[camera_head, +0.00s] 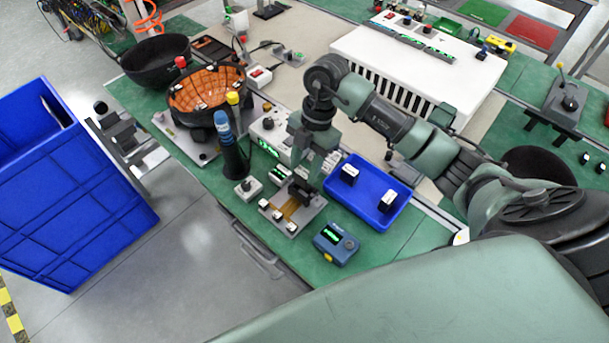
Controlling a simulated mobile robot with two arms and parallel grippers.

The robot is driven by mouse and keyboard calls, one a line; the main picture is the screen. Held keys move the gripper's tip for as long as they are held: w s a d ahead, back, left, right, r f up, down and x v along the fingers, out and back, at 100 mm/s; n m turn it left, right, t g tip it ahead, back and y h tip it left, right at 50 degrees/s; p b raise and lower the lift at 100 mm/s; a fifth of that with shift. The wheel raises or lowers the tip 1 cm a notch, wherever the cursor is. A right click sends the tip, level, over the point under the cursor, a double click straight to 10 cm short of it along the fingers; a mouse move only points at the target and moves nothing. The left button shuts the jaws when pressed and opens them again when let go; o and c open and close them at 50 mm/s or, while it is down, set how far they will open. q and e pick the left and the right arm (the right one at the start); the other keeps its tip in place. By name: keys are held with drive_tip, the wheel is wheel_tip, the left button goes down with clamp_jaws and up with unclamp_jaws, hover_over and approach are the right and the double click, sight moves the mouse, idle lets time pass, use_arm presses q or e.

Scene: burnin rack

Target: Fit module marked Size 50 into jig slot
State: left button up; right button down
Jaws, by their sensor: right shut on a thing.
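My right gripper (303,190) comes down from the arm at the right, over the jig (283,222). It is shut on a small dark module (300,194), mostly hidden by the fingers. The module is at or just above the right-back part of the jig; I cannot tell if it touches. The jig is a grey plate with copper-coloured strips and small white-topped blocks. Two black modules with white labels, a left one (349,175) and a right one (388,200), stand in the blue tray (365,211). The labels are too small to read. My left gripper is not in view.
A blue-grey meter (336,244) stands in front of the tray. A dark post with a blue top (226,135) and a small button box (248,188) stand left of the jig. An orange-lined bowl (207,88) is behind. A blue crate (75,190) is at the left.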

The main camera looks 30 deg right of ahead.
sight(304, 178)
wheel_tip(304, 178, down, 5)
drive_tip(key=shift+r+p, duration=0.2)
drive_tip(key=shift+p, duration=0.2)
drive_tip(key=shift+f, duration=0.2)
drive_tip(key=c, duration=0.9)
unclamp_jaws()
drive_tip(key=shift+o, duration=0.2)
drive_tip(key=shift+r, duration=0.15)
